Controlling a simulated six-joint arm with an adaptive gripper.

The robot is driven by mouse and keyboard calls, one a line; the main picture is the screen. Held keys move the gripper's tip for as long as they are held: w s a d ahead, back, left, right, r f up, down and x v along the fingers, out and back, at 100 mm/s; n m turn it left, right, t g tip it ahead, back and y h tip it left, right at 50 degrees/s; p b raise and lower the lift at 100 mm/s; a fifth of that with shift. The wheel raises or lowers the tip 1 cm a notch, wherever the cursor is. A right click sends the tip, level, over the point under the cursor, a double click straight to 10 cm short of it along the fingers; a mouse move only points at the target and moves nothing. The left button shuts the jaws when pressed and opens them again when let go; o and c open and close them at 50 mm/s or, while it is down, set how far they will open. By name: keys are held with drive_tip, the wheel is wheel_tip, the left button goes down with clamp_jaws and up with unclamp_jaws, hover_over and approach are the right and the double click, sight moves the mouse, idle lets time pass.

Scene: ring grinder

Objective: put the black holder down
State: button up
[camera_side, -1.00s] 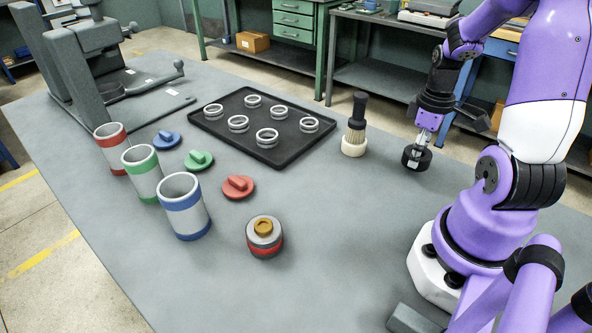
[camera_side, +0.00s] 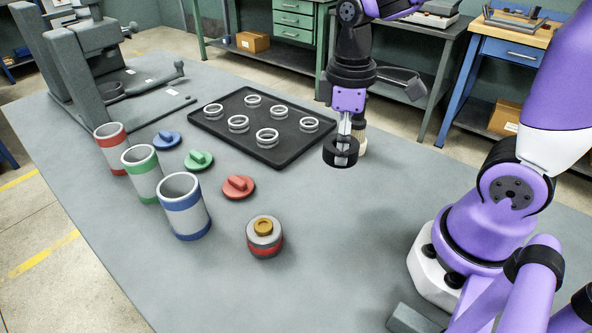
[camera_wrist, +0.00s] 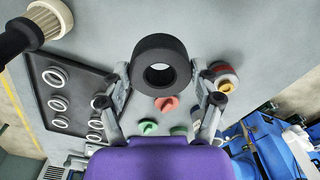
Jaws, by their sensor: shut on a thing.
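The black holder (camera_side: 341,152) is a thick black ring with a round hole. My gripper (camera_side: 343,140) is shut on it in the side view and holds it in the air above the table. In the wrist view the holder (camera_wrist: 161,66) sits between the two fingers of my gripper (camera_wrist: 165,78), its opening toward the camera. In the side view the holder hangs in front of the brush (camera_side: 360,134), which it and my gripper partly hide.
A black tray (camera_side: 203,121) with several metal rings lies behind and left. Red, green and blue banded cups, coloured lids and a red-banded jar (camera_side: 264,243) stand at the left and front. The grinder stands at the far left. The table's right middle (camera_side: 370,220) is clear.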

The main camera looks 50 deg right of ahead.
drive_tip(key=a+f+n, duration=0.1)
drive_tip(key=a+n, duration=0.6)
drive_tip(key=a, duration=0.6)
drive_tip(key=n, duration=0.6)
hover_over(271, 330)
drive_tip(key=f, duration=0.1)
drive_tip(key=shift+n, duration=0.4)
wheel_tip(271, 330, down, 8)
drive_tip(key=shift+r, duration=0.2)
drive_tip(key=shift+f, duration=0.4)
drive_tip(key=shift+f, duration=0.1)
drive_tip(key=o, duration=1.2)
drive_tip(key=shift+c, duration=0.2)
